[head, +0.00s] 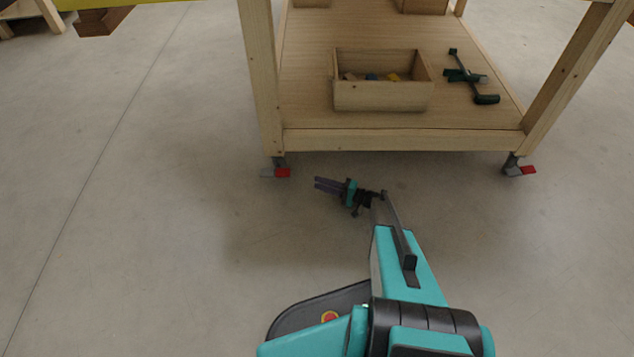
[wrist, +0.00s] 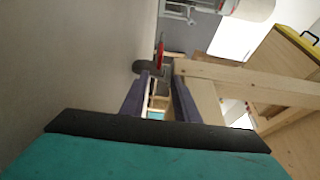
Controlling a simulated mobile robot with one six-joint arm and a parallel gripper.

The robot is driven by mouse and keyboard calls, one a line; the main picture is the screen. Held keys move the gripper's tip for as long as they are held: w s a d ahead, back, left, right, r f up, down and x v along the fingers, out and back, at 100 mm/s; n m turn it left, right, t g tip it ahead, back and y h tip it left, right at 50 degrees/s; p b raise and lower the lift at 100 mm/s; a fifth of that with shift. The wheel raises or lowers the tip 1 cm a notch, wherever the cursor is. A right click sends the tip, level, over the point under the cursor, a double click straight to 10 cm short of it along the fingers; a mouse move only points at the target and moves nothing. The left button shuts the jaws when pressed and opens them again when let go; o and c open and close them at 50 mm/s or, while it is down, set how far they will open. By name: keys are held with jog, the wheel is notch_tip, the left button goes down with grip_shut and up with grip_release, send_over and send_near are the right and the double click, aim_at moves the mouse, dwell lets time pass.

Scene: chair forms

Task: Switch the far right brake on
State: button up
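A wooden cart stands on castors with red brake pedals. In the head view, the near left castor's red pedal (head: 282,172) and the near right castor's red pedal (head: 528,170) show at the front legs. The far castors are hidden in the head view. My gripper (head: 317,184) is low in front of the cart, pointing left, just right of and below the near left castor, apart from it. Its purple fingers are open and empty; they also show in the wrist view (wrist: 161,82). Beyond them is a castor (wrist: 151,68) with an upright red pedal (wrist: 160,50); I cannot tell which castor.
The cart's lower shelf (head: 305,90) carries a wooden box (head: 383,97) with small coloured pieces and a dark green clamp (head: 460,75). The front shelf rail (head: 400,140) is just behind my gripper. The grey floor (head: 130,230) to the left is clear.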

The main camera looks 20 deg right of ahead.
jog(key=shift+a, duration=0.15)
jog(key=s+a+r+n+g+h, duration=0.1)
jog(key=s+a+r+n+g, duration=0.2)
jog(key=a, duration=0.4)
jog(key=s+a+r+n+g+h, duration=0.1)
jog(key=s+a+r+n+g, duration=0.15)
jog(key=s+a+g, duration=0.3)
jog(key=s+a+r+n+g+h, duration=0.1)
jog(key=s+r+g+h, duration=0.1)
jog(key=s+r+h, duration=0.3)
jog(key=s+a+r+n+g+h, duration=0.1)
jog(key=s+a+r+g+h, duration=0.15)
jog(key=s, duration=0.35)
jog(key=s+d+f+g+h, duration=0.1)
jog(key=s+f, duration=0.3)
jog(key=s, duration=0.4)
jog(key=s+d+f+g+h, duration=0.1)
jog(key=s+f, duration=0.3)
jog(key=s, duration=0.5)
jog(key=s+d+f+g+h, duration=0.1)
jog(key=s+f+h, duration=0.1)
jog(key=s+f, duration=0.3)
jog(key=shift+s+d+n, duration=0.2)
jog(key=shift+s, duration=0.7)
jog(key=shift+s+d+n, duration=0.15)
jog(key=shift+s+d, duration=0.05)
jog(key=shift+s, duration=0.65)
jog(key=shift+s+f, duration=0.1)
jog(key=shift+s, duration=0.1)
jog(key=shift+s, duration=0.15)
